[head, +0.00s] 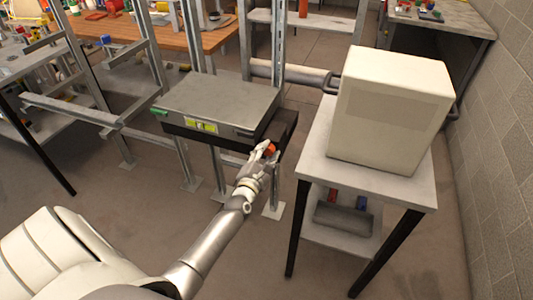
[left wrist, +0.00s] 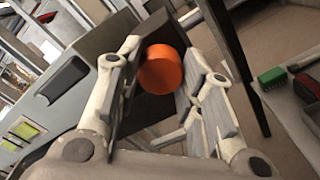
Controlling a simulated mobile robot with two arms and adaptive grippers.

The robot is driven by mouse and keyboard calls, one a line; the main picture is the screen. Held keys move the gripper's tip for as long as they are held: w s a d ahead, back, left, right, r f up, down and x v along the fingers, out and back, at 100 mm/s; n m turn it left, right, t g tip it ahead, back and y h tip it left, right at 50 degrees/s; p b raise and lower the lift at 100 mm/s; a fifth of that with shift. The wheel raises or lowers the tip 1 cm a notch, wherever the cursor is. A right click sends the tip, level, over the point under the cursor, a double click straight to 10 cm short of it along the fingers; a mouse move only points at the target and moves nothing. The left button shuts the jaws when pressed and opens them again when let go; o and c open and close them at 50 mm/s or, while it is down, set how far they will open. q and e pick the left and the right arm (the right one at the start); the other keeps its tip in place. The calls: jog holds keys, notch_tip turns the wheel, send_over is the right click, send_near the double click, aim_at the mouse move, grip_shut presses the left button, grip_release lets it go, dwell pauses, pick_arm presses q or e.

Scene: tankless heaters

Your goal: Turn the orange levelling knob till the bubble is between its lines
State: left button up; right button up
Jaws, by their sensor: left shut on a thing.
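The orange levelling knob (head: 270,148) is at the front right corner of a flat grey unit (head: 222,98) on a metal frame. It also shows in the left wrist view (left wrist: 161,70) as a round orange disc between the finger pads. My left gripper (head: 265,151) is shut on the knob, with one finger on each side of it. A yellow-green level vial (head: 202,126) sits on the unit's front face; it also shows in the left wrist view (left wrist: 22,131). The bubble and its lines are too small to make out. My right gripper is not in view.
A white box (head: 390,108) stands on a small table (head: 315,160) right of the knob, with a grey bin (head: 343,218) on its lower shelf. Metal uprights (head: 195,35) stand behind the unit. The floor in front is clear.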

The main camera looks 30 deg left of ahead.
pick_arm(q)
jog(key=m, duration=0.4)
jog(key=shift+m+p, duration=0.3)
jog(key=m+p, duration=0.1)
jog(key=m, duration=0.4)
jog(key=m+p, duration=0.1)
jog(key=m, duration=0.8)
jog(key=shift+p, duration=0.3)
jog(key=shift+m, duration=0.3)
jog(key=o, duration=1)
jog(key=shift+s, duration=0.15)
